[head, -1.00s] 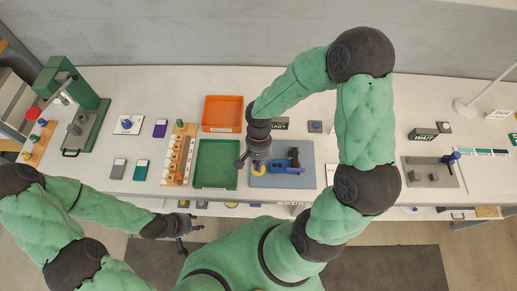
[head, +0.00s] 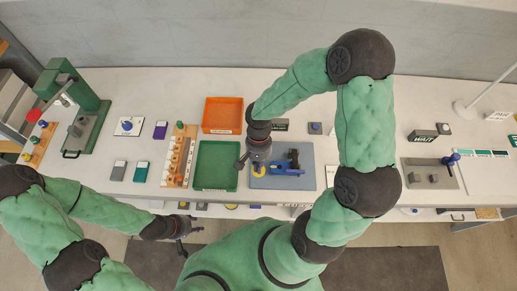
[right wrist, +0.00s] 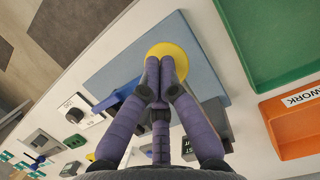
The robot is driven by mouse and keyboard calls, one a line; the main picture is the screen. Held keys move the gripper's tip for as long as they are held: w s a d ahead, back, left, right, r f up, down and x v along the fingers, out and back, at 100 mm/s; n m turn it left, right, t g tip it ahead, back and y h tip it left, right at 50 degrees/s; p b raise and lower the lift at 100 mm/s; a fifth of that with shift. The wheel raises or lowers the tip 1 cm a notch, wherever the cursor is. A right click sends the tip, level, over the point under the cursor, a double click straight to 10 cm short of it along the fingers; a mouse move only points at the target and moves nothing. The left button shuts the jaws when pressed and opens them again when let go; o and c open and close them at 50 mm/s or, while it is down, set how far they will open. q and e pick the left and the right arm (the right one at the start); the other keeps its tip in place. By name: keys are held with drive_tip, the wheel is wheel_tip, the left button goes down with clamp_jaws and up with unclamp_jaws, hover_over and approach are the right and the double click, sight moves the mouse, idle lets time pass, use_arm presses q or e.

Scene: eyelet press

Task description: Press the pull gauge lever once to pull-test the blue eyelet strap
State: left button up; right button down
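A blue fixture with a black block (head: 287,166) sits on the blue-grey mat (head: 290,184) at the table's middle; its blue part also shows in the right wrist view (right wrist: 113,98). A round yellow pad (right wrist: 184,58) lies at the mat's side. My right gripper (head: 257,168) is over this pad; in the right wrist view its fingertips (right wrist: 160,70) are together and overlap the pad. I cannot tell whether they touch it. No separate strap can be made out. My left gripper (head: 192,230) has its fingers spread, empty, in front of the table edge.
A green tray (head: 217,186) and an orange tray (head: 222,100) stand left of the mat. A grey plate with a blue-knobbed lever (head: 454,158) is at the right, near a WAIT sign (head: 422,136). A green press (head: 60,88) stands far left.

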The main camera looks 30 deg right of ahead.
drive_tip(key=shift+s+p+v, duration=0.2)
drive_tip(key=shift+p+v, duration=1)
drive_tip(key=shift+v, duration=0.6)
drive_tip(key=shift+p+v, duration=1.75)
drive_tip(key=shift+v, duration=0.9)
drive_tip(key=shift+a, duration=0.1)
drive_tip(key=p+v, duration=0.2)
drive_tip(key=v, duration=0.1)
drive_tip(key=shift+f, duration=0.1)
